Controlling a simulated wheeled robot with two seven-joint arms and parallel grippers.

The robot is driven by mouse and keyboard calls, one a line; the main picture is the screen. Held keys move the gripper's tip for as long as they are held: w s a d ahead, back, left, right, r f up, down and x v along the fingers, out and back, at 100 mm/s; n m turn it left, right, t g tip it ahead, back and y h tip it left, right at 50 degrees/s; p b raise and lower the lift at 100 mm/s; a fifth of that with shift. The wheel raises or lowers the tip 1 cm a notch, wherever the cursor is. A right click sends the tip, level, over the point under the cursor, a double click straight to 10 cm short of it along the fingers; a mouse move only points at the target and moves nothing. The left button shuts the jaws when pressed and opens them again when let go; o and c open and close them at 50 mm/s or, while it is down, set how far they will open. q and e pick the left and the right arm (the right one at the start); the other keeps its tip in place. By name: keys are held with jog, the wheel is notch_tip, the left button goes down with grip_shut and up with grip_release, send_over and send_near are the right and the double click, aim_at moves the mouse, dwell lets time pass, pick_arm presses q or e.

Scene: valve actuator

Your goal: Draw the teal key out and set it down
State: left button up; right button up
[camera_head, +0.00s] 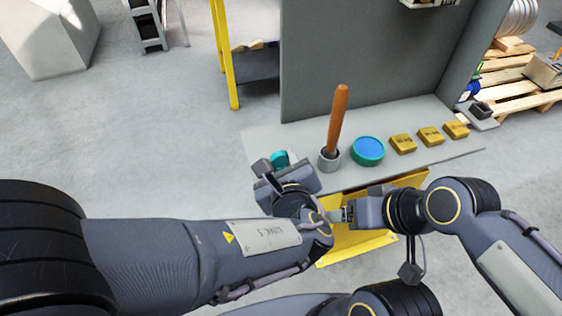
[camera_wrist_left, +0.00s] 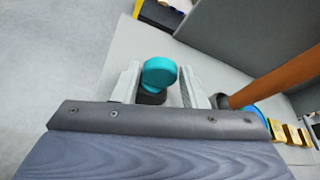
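The teal key (camera_head: 280,158) shows at the left end of the grey bench, partly hidden behind my left gripper (camera_head: 272,168). In the left wrist view the teal key (camera_wrist_left: 160,72) has a round head above a dark base. My left gripper (camera_wrist_left: 159,85) has its two pale fingers apart, one on each side of the key, with narrow gaps to its head. How far the key sits in its base is hidden. My right gripper (camera_head: 345,215) is low in front of the bench, over the yellow structure, and its fingertips are too small to judge.
An upright wooden handle (camera_head: 337,120) in a grey socket stands close right of the key. Beyond it are a blue-topped teal round part (camera_head: 368,150) and several yellow blocks (camera_head: 403,144). A grey panel (camera_head: 365,60) rises behind. Bare bench top (camera_head: 262,142) shows behind the key.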

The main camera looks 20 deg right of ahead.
pick_arm(q)
jog(key=o, duration=0.4)
jog(key=shift+s, duration=0.1)
jog(key=v, duration=0.7)
jog(key=shift+s+r, duration=0.2)
jog(key=shift+s, duration=0.15)
